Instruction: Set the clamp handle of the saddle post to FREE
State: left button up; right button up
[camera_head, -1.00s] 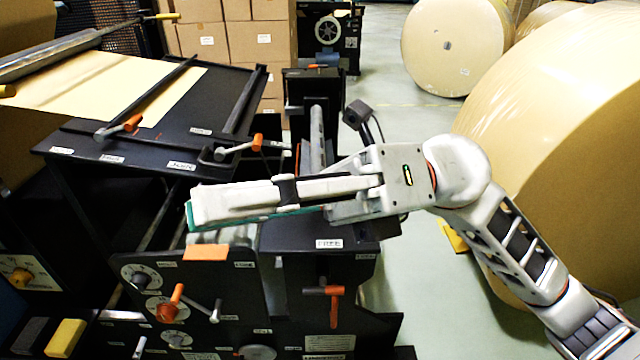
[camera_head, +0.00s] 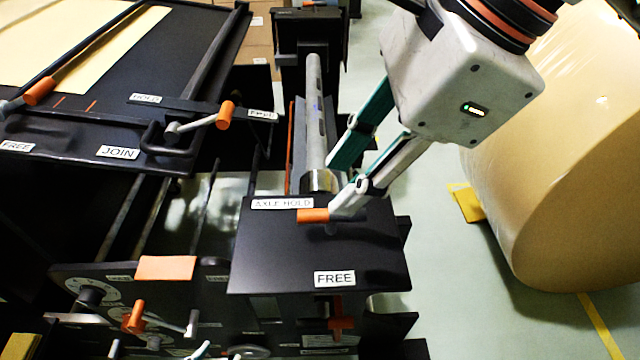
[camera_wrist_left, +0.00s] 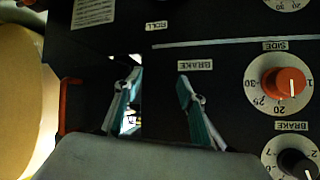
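The saddle post's black top plate (camera_head: 270,262) carries an AXLE HOLD label (camera_head: 282,203) at its rear left and a FREE label (camera_head: 334,279) at its front. The clamp handle's orange grip (camera_head: 313,215) lies beside the AXLE HOLD label, pointing left. My right gripper (camera_head: 338,186) comes down from the upper right with its fingers apart. One fingertip is at the right end of the orange grip; whether it touches I cannot tell. My left gripper (camera_wrist_left: 158,88) shows in the left wrist view, open and empty, in front of a black panel with BRAKE labels.
A grey axle (camera_head: 315,110) runs back behind the post. A black table (camera_head: 70,140) with orange-tipped levers stands at the left. The left wrist view shows a red dial (camera_wrist_left: 278,83).

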aim_at(316, 213)
jog(key=b+x, duration=0.1)
jog(key=x, duration=0.5)
jog(key=shift+w+f+b, duration=0.1)
jog(key=shift+f+b, duration=0.1)
jog(key=shift+b, duration=0.1)
jog(key=shift+w+a+f, duration=0.1)
jog(key=shift+a+f, duration=0.1)
jog(key=shift+f, duration=0.3)
pick_arm(q)
jog(key=shift+s+d+f, duration=0.25)
jog(key=shift+s+f, duration=0.05)
pick_arm(e)
grip_shut()
